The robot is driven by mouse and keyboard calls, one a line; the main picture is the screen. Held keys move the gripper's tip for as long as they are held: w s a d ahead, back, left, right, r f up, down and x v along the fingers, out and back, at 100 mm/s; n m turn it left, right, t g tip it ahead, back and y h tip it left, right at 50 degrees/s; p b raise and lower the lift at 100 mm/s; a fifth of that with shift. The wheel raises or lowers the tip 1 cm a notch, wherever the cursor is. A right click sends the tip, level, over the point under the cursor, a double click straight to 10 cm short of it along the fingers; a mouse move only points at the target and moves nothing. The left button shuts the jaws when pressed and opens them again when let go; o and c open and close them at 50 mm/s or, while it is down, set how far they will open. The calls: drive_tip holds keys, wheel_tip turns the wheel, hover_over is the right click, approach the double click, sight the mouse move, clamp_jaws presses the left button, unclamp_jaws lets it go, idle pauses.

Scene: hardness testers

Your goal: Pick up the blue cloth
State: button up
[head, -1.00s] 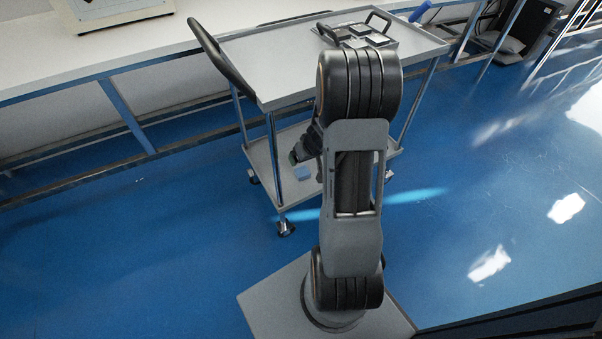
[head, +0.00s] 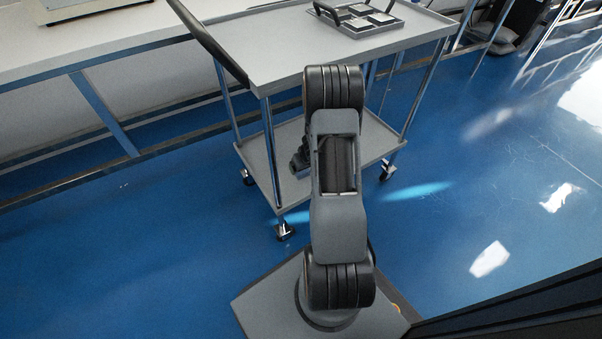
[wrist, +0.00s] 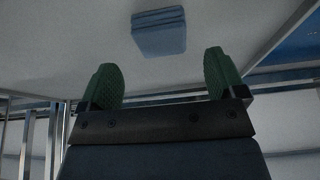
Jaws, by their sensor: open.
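The blue cloth (wrist: 158,32) shows in the wrist view as a small folded, layered block lying on a pale flat shelf. My gripper (wrist: 163,75) is in front of it, with its two green-padded fingers spread apart and nothing between them. The cloth lies beyond the fingertips, roughly centred between them and not touched. In the head view, my arm hides the cloth and most of my gripper, and a dark part of the gripper end shows at the lower shelf of the cart.
The grey cart has a lower shelf (head: 262,150) and a top shelf (head: 290,50) holding a tray (head: 358,20) with several pieces. Metal posts (head: 270,150) stand at its corners. A long white bench (head: 90,45) runs behind at left. Blue floor is clear at left and right.

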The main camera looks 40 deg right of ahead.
drive_tip(key=shift+b+x, duration=0.85)
drive_tip(key=shift+x, duration=1.75)
drive_tip(key=shift+s+a, duration=0.1)
drive_tip(key=shift+a, duration=0.05)
drive_tip(key=shift+c, duration=0.4)
drive_tip(key=shift+f, duration=0.1)
drive_tip(key=c, duration=0.9)
